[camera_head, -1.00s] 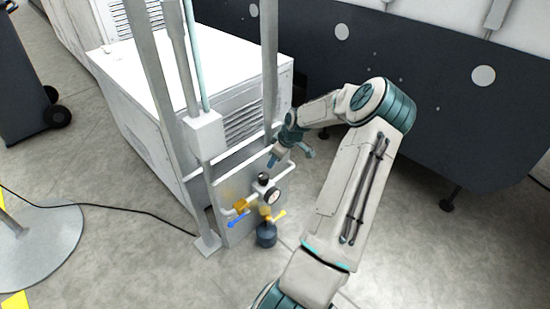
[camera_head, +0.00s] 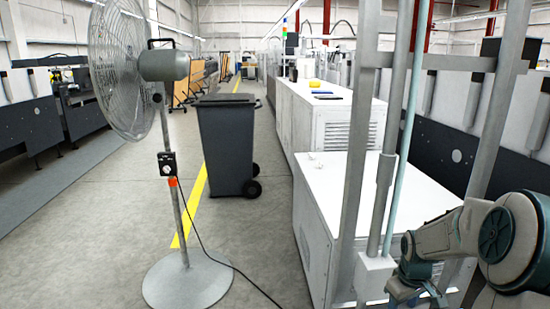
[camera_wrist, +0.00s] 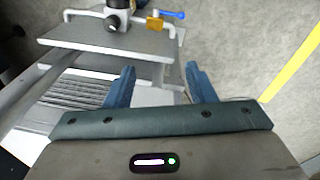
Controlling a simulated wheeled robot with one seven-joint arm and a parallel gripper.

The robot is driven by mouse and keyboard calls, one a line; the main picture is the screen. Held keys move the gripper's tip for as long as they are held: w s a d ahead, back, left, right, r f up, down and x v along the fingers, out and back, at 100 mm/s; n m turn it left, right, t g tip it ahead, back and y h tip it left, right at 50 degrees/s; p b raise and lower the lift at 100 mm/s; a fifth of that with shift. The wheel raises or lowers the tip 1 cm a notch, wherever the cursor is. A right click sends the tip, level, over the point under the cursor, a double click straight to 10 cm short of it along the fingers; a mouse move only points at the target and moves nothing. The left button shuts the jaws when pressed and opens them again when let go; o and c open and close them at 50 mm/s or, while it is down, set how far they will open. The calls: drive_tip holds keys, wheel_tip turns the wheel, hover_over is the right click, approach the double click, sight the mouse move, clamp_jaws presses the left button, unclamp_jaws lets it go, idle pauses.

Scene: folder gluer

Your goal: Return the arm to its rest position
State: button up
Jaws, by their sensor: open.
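My gripper (camera_wrist: 159,84) is open and empty in the wrist view, its two blue fingers spread apart. Beyond the fingers is a grey metal panel (camera_wrist: 110,38) with a valve and gauge assembly (camera_wrist: 122,15) and a blue-handled valve (camera_wrist: 172,14) near the top. The fingers look apart from all of these. In the head view my arm (camera_head: 470,235) is at the lower right, folded beside the metal frame. My gripper (camera_head: 412,292) shows only partly there, at the bottom edge.
A grey metal frame with upright posts (camera_head: 352,180) stands close left of my arm. A white cabinet (camera_head: 335,185) is behind it. A pedestal fan (camera_head: 175,66) and a dark wheeled bin (camera_head: 228,143) stand to the left. Open floor (camera_head: 80,220) lies at the left.

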drive_tip(key=s+a+r+m+t+p, duration=0.1)
drive_tip(key=s+a+r+m+p, duration=0.2)
drive_tip(key=s+a+r+p, duration=0.6)
drive_tip(key=s+a+r, duration=0.9)
drive_tip(key=s+r, duration=0.1)
drive_tip(key=r, duration=0.2)
drive_tip(key=shift+s+a+r+m+t+y, duration=0.2)
drive_tip(key=shift+a+r+m+t+y, duration=0.1)
drive_tip(key=shift+m, duration=0.1)
drive_tip(key=c, duration=0.3)
drive_tip(key=shift+d, duration=0.15)
